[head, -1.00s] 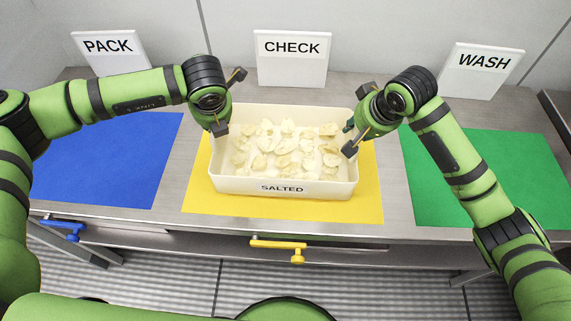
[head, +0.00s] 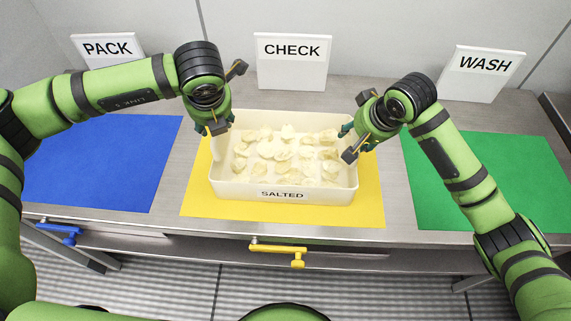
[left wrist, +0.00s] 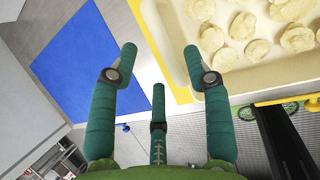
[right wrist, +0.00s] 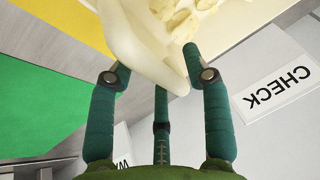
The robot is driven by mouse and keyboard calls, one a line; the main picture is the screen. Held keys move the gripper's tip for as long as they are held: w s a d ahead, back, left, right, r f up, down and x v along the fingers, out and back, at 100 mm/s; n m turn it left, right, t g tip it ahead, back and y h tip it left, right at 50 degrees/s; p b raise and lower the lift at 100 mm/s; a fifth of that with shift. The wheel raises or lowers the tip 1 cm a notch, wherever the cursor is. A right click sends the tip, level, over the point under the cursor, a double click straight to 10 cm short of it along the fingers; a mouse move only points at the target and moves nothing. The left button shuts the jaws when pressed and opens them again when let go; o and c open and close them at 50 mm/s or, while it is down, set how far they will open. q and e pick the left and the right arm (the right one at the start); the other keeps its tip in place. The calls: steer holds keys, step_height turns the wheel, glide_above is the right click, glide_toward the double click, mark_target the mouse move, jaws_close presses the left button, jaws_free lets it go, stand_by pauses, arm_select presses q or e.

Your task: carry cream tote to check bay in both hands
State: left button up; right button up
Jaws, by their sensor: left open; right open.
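The cream tote (head: 284,194) with a SALTED label and several pale chips in it rests on the yellow mat (head: 365,209) in front of the CHECK sign (head: 292,62). My left gripper (head: 222,126) is open above the tote's left end. In the left wrist view its fingers (left wrist: 160,65) are spread, with the tote's wall (left wrist: 182,60) at the right finger. My right gripper (head: 350,143) is open at the tote's right end. In the right wrist view the tote's corner (right wrist: 150,50) lies between and beyond its spread fingers (right wrist: 152,62); I cannot tell if they touch it.
A blue mat (head: 100,160) lies left by the PACK sign (head: 108,50), a green mat (head: 480,180) right by the WASH sign (head: 484,73). A yellow handle (head: 280,250) and a blue handle (head: 58,232) stick out at the bench front. Both side mats are empty.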

steer(key=shift+s+r, duration=0.1)
steer(key=shift+r, duration=0.2)
arm_select(q)
steer(key=v, duration=0.6)
steer(key=shift+r, duration=0.2)
arm_select(e)
steer(key=v, duration=1.1)
steer(key=shift+r, duration=0.2)
arm_select(q)
steer(key=shift+s, duration=0.15)
arm_select(e)
steer(key=shift+s+d, duration=0.1)
